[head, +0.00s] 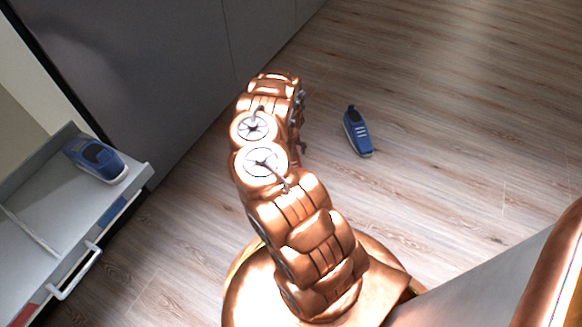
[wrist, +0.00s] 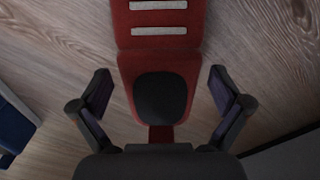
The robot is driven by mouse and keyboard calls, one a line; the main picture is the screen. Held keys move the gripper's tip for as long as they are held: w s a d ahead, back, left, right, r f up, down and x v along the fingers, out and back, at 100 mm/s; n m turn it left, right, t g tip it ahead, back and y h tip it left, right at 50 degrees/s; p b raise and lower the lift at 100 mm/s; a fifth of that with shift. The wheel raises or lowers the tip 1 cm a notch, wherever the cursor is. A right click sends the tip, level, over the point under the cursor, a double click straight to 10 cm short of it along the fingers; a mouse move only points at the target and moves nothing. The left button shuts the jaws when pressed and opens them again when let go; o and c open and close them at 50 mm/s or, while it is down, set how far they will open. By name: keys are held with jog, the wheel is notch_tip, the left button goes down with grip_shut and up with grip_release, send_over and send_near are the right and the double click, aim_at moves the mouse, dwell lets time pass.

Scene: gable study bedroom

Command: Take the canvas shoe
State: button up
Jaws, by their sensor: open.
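A red shoe (wrist: 160,65) with pale grey bars across it and a dark oval opening lies on the wood floor in the wrist view. My gripper (wrist: 160,76) is open, with one finger on each side of the red shoe's opening end. Gaps show between the fingers and the shoe. In the head view my arm hides the red shoe. A blue shoe (head: 358,132) with pale bars lies on the floor to the right of my arm. Another blue shoe (head: 95,159) with a pale sole rests on the grey unit at the left.
The grey unit (head: 55,238) with a white handle (head: 77,272) stands at the left. A dark grey cabinet front (head: 150,75) runs along the back left. The wood floor (head: 470,120) is clear to the right. A blue object (wrist: 14,128) edges into the wrist view.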

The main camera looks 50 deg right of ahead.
notch_tip(320, 180, down, 3)
jog(key=shift+b, duration=0.6)
jog(key=c, duration=1.3)
jog(key=shift+r, duration=0.2)
